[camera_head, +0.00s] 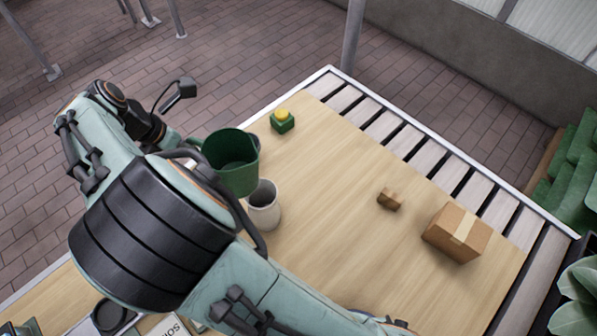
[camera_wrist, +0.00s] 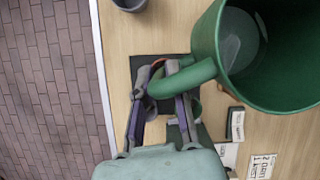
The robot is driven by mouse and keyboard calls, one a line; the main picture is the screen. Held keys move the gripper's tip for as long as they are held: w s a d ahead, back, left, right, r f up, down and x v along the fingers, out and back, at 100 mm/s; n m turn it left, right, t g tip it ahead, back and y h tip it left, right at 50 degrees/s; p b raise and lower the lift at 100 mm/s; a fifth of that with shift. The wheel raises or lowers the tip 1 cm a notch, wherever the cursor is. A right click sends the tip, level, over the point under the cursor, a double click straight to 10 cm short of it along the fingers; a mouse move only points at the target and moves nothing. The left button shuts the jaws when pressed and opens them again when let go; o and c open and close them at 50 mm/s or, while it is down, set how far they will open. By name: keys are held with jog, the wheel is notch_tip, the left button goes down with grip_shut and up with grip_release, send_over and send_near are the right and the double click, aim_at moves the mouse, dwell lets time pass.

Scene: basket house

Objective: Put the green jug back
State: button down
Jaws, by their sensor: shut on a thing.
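The green jug (camera_head: 232,165) is left of centre in the head view, its open top facing up. In the wrist view the jug (camera_wrist: 275,85) fills the upper right, with its loop handle (camera_wrist: 183,80) pointing left. My gripper (camera_wrist: 158,75) is shut on that handle. The jug looks raised above the wooden table, though its base is partly hidden. In the head view my arm hides the fingers.
A pale cup (camera_head: 263,207) stands close by the jug. A green box with a yellow top (camera_head: 283,121) sits near the far-left edge. A small brown box (camera_head: 390,199) and a larger carton (camera_head: 456,233) stand right. The table's middle (camera_head: 330,180) is clear. Signs (camera_wrist: 236,124) lie below the jug.

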jog(key=d+f+m+g+h, duration=0.1)
jog(key=d+f+m, duration=0.1)
jog(key=d, duration=1)
jog(key=d+f+m, duration=0.2)
jog(key=d+m, duration=0.1)
jog(key=d, duration=1)
jog(key=w+f, duration=0.3)
jog(key=w, duration=0.1)
jog(key=w+a+f, duration=0.1)
jog(key=w+f, duration=0.2)
jog(key=w, duration=0.2)
jog(key=w+a+f, duration=0.1)
jog(key=w+f, duration=0.3)
jog(key=shift+w, duration=0.25)
jog(key=shift+f, duration=1.55)
jog(key=shift+f, duration=0.15)
jog(key=c, duration=1.1)
grip_release()
